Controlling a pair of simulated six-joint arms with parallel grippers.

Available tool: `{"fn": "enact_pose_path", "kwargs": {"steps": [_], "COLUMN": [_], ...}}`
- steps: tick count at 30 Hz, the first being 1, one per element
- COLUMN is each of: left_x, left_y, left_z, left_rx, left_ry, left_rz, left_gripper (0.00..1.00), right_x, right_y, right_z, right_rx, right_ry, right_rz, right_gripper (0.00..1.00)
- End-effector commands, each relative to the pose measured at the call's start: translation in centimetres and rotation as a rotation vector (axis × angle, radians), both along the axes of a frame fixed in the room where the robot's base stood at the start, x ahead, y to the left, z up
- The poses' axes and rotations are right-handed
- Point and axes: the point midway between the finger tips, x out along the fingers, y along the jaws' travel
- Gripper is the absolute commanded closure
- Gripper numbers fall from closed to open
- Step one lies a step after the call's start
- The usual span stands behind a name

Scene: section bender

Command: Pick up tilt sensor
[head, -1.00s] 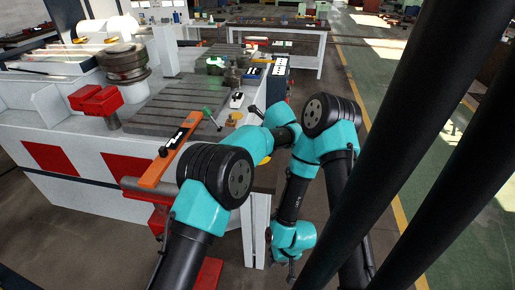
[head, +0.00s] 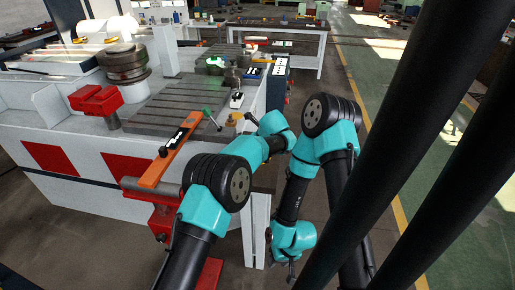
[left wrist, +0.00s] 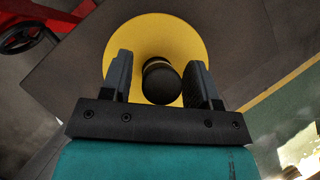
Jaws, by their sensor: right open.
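A small white box with a dark face (head: 237,100) stands on the near right part of the slotted table; it may be the tilt sensor, but I cannot tell for sure. A yellow-orange piece (head: 232,119) sits just in front of it. My left gripper (head: 249,118) is beside this piece, small in the head view. In the left wrist view my left gripper (left wrist: 161,75) is open. A black round knob (left wrist: 161,84) over a yellow disc (left wrist: 190,38) shows between its fingers, with gaps on both sides. My right gripper (head: 291,270) is open and empty, hanging low off the table.
An orange bar with a black-and-white label (head: 165,160) lies along the table's near edge. A green-tipped handle (head: 210,115) stands near the box. Red blocks (head: 97,99) and a round steel roller stack (head: 125,65) are at the left. The floor at the right is open.

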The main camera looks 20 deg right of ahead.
Motion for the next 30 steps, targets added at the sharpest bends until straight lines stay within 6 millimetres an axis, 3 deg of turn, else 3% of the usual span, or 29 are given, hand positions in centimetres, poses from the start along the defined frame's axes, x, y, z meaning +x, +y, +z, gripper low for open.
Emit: {"fn": "enact_pose_path", "kwargs": {"steps": [2, 14, 23, 30], "left_x": [0.0, 0.0, 0.0, 0.0], "left_y": [0.0, 0.0, 0.0, -0.1], "left_z": [0.0, 0.0, 0.3, 2.8], "left_rx": [0.000, 0.000, -0.001, -0.003], "left_ry": [0.000, 0.000, -0.001, -0.003], "left_rz": [0.000, 0.000, -0.001, 0.000], "left_gripper": [0.53, 0.91, 0.92, 0.92], "right_x": [0.0, 0.0, 0.0, 0.0], "right_y": [0.0, 0.0, 0.0, 0.0], "right_z": [0.0, 0.0, 0.0, 0.0], "right_rx": [0.000, 0.000, 0.000, 0.000], "right_ry": [0.000, 0.000, 0.000, 0.000], "right_rz": [0.000, 0.000, 0.000, 0.000], "right_gripper": [0.57, 0.57, 0.57, 0.57]}}
